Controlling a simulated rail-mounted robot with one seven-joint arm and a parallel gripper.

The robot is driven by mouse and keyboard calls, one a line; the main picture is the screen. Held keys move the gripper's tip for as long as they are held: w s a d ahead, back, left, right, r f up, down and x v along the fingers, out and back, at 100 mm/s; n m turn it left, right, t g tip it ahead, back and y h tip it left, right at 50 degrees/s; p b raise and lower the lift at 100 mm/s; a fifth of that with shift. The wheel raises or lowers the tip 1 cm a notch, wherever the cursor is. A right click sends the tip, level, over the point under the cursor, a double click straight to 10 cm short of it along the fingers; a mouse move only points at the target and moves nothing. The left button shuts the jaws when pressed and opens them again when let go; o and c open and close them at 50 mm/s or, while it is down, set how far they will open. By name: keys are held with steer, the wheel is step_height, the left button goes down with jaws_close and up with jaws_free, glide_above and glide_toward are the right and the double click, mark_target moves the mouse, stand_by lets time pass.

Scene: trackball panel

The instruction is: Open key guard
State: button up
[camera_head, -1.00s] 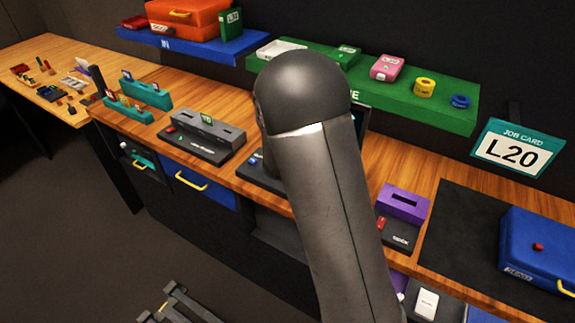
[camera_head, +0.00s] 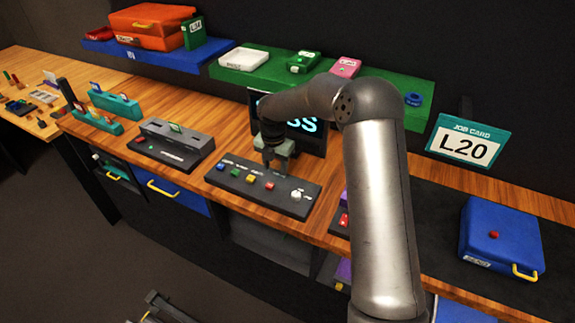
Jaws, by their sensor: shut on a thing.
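The dark key panel (camera_head: 240,190) lies on the wooden bench. It has a row of coloured keys, a red key (camera_head: 269,186) and a white trackball (camera_head: 296,194) on its right part. My gripper (camera_head: 268,163) points down at the panel's back edge, in front of the screen (camera_head: 313,138). It is shut on a small pale grey-green piece (camera_head: 287,149), which looks like the key guard. The fingertips are small and dark, so the exact contact is hard to see. The front keys show uncovered.
A grey slotted block (camera_head: 180,138) stands left of the panel, and a blue case (camera_head: 500,238) lies on a dark mat to the right. A green shelf (camera_head: 385,88) with boxes hangs behind. A job card (camera_head: 467,142) reads L20. The bench front has drawers.

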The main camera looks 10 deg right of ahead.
steer(key=shift+w+d+g, duration=0.15)
steer(key=shift+g, duration=0.25)
steer(key=o, duration=1.4)
step_height(320, 180, up, 18)
steer(key=b, duration=0.3)
steer(key=shift+w+d+f, duration=0.15)
steer(key=shift+f, duration=0.1)
